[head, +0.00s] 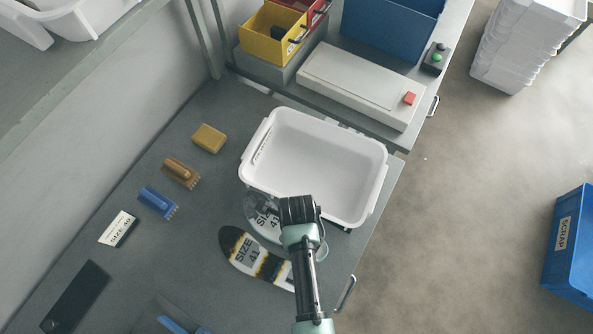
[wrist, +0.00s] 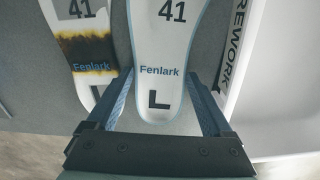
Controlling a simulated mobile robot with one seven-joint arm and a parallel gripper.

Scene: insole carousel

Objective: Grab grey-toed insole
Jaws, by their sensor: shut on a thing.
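The grey-toed insole (head: 262,216) lies on the dark bench just in front of the white tub, its toe at the left and its middle partly hidden by my arm. In the wrist view its white heel end (wrist: 160,70), marked 41, Fenlark and L, is between my fingers. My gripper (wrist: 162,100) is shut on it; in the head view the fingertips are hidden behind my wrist. A black-toed size 41 insole (head: 248,252) with a brown-yellow scorched band lies close beside it; its band (wrist: 85,50) shows at left in the wrist view.
The empty white tub (head: 380,185) stands right behind the insoles; its wall is marked REWORK (wrist: 236,45) in the wrist view. A yellow sponge (head: 209,138), a brown brush (head: 181,172) and a blue brush (head: 158,202) lie left. A blue SCRAP bin (head: 573,250) stands far right.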

